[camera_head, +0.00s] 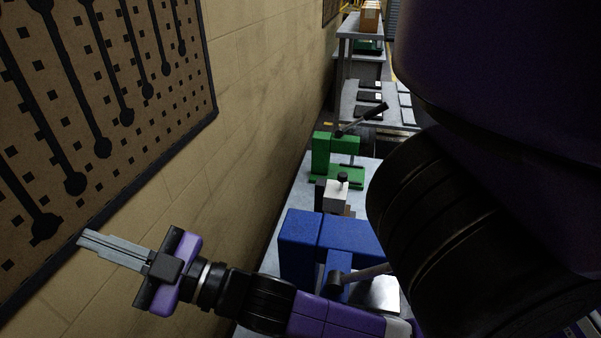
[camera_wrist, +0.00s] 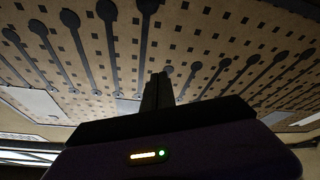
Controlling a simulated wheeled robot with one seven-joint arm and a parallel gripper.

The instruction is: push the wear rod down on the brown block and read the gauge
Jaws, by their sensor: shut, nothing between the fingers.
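My gripper (camera_head: 88,238) is at the lower left of the head view, shut and empty, in front of the wall and below a pegboard. In the wrist view its fingers (camera_wrist: 158,80) are together and point at the pegboard. A small white device with a black knob (camera_head: 338,190) stands on the bench between a blue press and a green press, well to the right of my gripper. A dark part stands at its left, and brown shows low at its front. I cannot make out the wear rod, the brown block or a gauge reading at this size.
The blue press (camera_head: 300,237) with a lever stands on the grey bench (camera_head: 291,206). The green press (camera_head: 322,153) is farther back. The pegboard (camera_head: 120,40) with several long tools hangs on the tan wall (camera_head: 265,60). My own arm covers the right side.

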